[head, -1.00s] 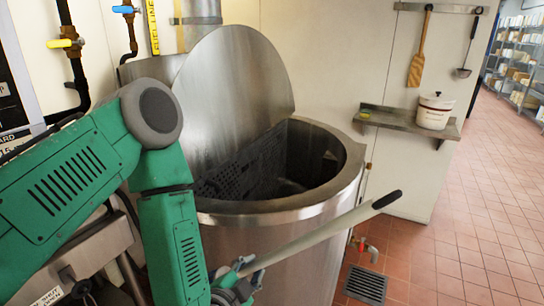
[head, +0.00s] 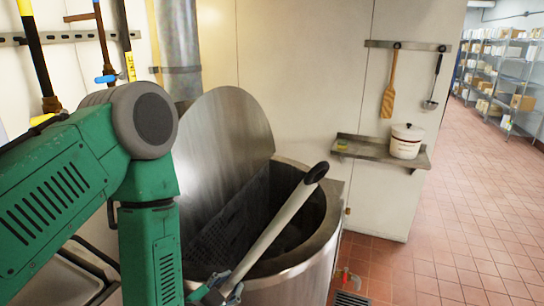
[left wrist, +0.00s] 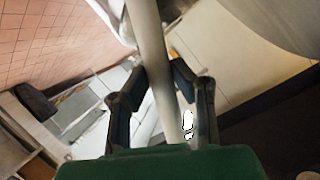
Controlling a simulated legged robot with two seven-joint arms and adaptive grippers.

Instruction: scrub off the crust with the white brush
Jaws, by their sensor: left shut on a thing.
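My left gripper (head: 222,290) is shut on a long whitish pole (head: 272,230) with a black end cap (head: 317,171). The pole slants up to the right across the kettle opening, and I see no bristles on it. In the left wrist view the pole (left wrist: 150,50) runs between the two fingers of my left gripper (left wrist: 158,78). The steel kettle (head: 308,275) stands open with its round lid (head: 232,125) raised behind. A dark perforated panel (head: 222,232) shows inside. The crust cannot be made out in the dark interior. My right gripper is out of view.
A wall shelf (head: 372,150) holds a white lidded pot (head: 406,141). A wooden paddle (head: 389,90) and a ladle (head: 432,88) hang from a rail above. Valved pipes (head: 105,50) run at upper left. The tiled floor (head: 450,220) to the right is clear.

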